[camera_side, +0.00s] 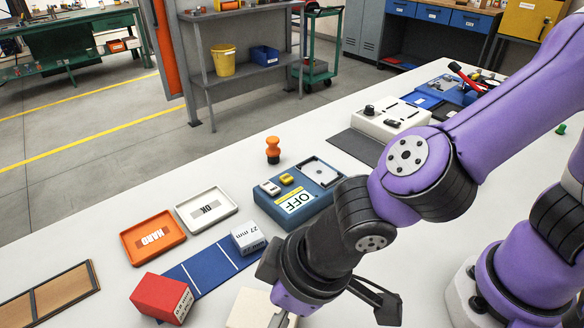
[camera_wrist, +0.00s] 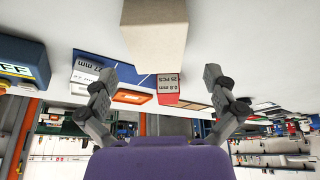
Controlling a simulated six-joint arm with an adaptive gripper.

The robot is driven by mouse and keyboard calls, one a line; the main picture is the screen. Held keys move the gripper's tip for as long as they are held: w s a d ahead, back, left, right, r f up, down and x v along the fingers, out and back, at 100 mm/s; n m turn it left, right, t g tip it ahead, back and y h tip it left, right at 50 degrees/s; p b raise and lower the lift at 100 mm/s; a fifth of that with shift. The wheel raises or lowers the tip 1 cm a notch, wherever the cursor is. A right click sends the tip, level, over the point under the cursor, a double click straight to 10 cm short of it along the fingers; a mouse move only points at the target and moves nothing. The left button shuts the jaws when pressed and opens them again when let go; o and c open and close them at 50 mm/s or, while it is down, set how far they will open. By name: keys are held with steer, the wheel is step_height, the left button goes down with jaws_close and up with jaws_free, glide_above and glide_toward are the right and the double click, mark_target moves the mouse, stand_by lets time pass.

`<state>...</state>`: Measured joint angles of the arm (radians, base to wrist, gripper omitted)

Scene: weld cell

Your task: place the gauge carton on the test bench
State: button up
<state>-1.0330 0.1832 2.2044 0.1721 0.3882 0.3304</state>
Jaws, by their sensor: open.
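My gripper (camera_side: 328,290) is open and empty, low over the white table; its spread fingers also show in the wrist view (camera_wrist: 163,74). A plain beige carton (camera_side: 250,310) stands at the front edge of the side view, partly cut off and partly hidden by my gripper. In the wrist view the beige carton (camera_wrist: 154,40) lies ahead of and between the fingers, apart from them. A white carton marked 27 mm (camera_side: 248,238) and a red carton (camera_side: 162,298) stand at the blue striped mat (camera_side: 204,268). No label reads "gauge" or "test bench".
A blue unit with an OFF sign (camera_side: 290,205) stands behind my gripper. Orange HARD tray (camera_side: 135,247) and white OK tray (camera_side: 188,202) lie left. An orange knobbed piece (camera_side: 273,150) and a white control box (camera_side: 390,122) stand farther back.

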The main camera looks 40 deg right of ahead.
mark_target(263, 313)
steer(key=shift+x, duration=2.7)
steer(key=shift+w+d, duration=0.15)
steer(key=c, duration=1.3)
step_height(263, 313, up, 8)
steer(key=shift+r, duration=0.1)
steer(key=shift+c, duration=0.2)
steer(key=shift+w+d+r+m, duration=0.15)
steer(key=shift+w+d+r, duration=0.25)
steer(key=shift+r, duration=0.15)
steer(key=shift+w+d+r+m, duration=0.15)
steer(key=shift+w+d+r, duration=0.3)
steer(key=shift+r, duration=0.15)
steer(key=w+d+r+m+h, duration=0.1)
steer(key=w+d+r+m, duration=0.1)
steer(key=d, duration=1)
steer(key=w+d+r+m+t+h, duration=0.1)
steer(key=w+d+r+m, duration=0.2)
steer(key=d, duration=1)
steer(key=shift+r+m+h, duration=0.3)
steer(key=shift+r+m, duration=0.4)
steer(key=shift+r, duration=0.15)
